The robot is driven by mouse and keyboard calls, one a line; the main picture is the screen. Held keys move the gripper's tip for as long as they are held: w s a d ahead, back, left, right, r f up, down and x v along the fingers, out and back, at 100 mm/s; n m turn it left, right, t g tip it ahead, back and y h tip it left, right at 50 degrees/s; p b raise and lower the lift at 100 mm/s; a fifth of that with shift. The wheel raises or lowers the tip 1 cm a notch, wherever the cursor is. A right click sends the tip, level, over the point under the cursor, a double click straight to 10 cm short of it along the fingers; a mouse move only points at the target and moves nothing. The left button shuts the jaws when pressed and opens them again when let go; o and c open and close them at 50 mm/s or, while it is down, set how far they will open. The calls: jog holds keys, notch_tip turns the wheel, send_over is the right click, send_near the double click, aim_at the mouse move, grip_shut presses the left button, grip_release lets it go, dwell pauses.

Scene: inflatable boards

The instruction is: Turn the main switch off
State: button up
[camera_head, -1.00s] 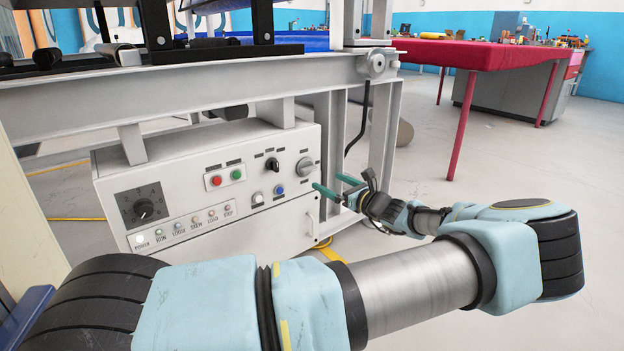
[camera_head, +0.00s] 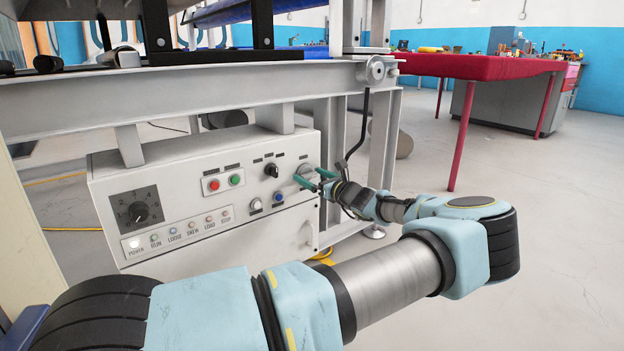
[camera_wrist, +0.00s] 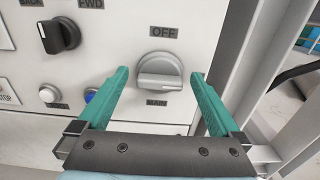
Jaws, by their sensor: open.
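The main switch is a grey rotary knob (camera_wrist: 159,74) on the white control panel (camera_head: 180,185). In the head view my gripper (camera_head: 316,181) is at the panel's right end, and the fingers partly cover the knob (camera_head: 304,172). I cannot tell whether the fingertips touch the panel.
A black selector (camera_wrist: 60,36) marked FWD is left of the knob. A white button (camera_wrist: 48,94) and a blue button (camera_wrist: 91,96) are below it. A grey frame post (camera_head: 384,140) stands right of the panel. The POWER lamp (camera_head: 134,244) is bright.

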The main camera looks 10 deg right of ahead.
jog(key=shift+c, duration=0.2)
jog(key=c, duration=1.3)
jog(key=shift+c, duration=0.2)
jog(key=shift+n+p, duration=0.3)
jog(key=shift+n, duration=0.1)
jog(key=n+p, duration=0.2)
jog(key=n, duration=0.1)
jog(key=shift+a+n, duration=0.1)
jog(key=shift+n, duration=0.2)
jog(key=n+p, duration=0.1)
jog(key=n, duration=0.3)
jog(key=shift+s+f+n, duration=0.1)
jog(key=shift+n, duration=0.2)
jog(key=n, duration=0.4)
jog(key=shift+a+f, duration=0.1)
jog(key=shift+f, duration=0.05)
jog(key=shift+f+n+b, duration=0.1)
jog(key=shift+n+b, duration=0.35)
jog(key=shift+n, duration=2.05)
